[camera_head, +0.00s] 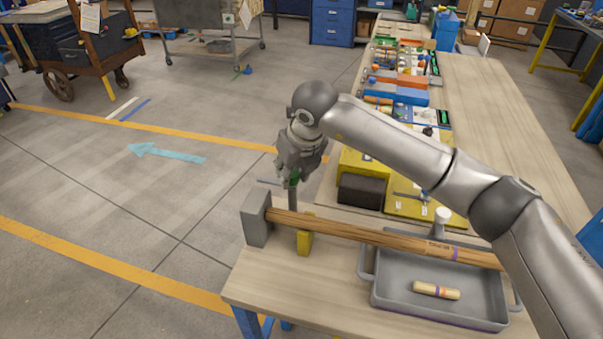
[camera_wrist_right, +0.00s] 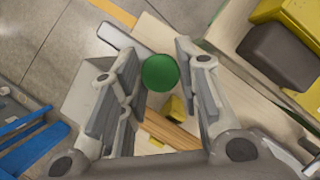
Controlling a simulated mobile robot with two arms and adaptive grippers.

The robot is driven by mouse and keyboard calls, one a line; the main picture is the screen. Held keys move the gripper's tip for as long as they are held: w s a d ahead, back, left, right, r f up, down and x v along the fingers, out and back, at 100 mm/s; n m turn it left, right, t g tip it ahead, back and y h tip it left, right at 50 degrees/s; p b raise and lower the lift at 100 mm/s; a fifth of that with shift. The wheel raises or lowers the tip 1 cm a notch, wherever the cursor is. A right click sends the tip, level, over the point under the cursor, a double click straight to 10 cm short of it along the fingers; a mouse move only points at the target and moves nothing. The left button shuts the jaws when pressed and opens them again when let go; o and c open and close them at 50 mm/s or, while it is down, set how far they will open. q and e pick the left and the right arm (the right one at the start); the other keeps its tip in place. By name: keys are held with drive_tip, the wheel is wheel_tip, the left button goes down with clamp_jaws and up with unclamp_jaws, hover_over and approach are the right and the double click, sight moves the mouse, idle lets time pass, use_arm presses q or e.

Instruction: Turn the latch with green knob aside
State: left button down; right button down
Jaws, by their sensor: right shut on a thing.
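The green knob (camera_head: 293,181) sits near the top of a short grey post at the table's near left corner. In the right wrist view the green knob (camera_wrist_right: 160,72) shows as a round disc between my fingers. The latch's flat grey bar (camera_head: 269,181) points left from the knob, and it also shows in the wrist view (camera_wrist_right: 120,40), running to the upper left. My right gripper (camera_head: 290,177) comes from above and is shut on the knob; its fingers partly hide it in the head view. My left gripper is not in view.
A long wooden rod (camera_head: 370,234) runs from a grey block (camera_head: 257,218) over a yellow support (camera_head: 305,243) and above a grey tray (camera_head: 375,298). A short wooden piece (camera_head: 436,291) lies in the tray. Yellow and black fixtures (camera_head: 361,192) stand close behind.

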drive_tip(key=c, duration=1.1)
unclamp_jaws()
drive_tip(key=v, duration=1.2)
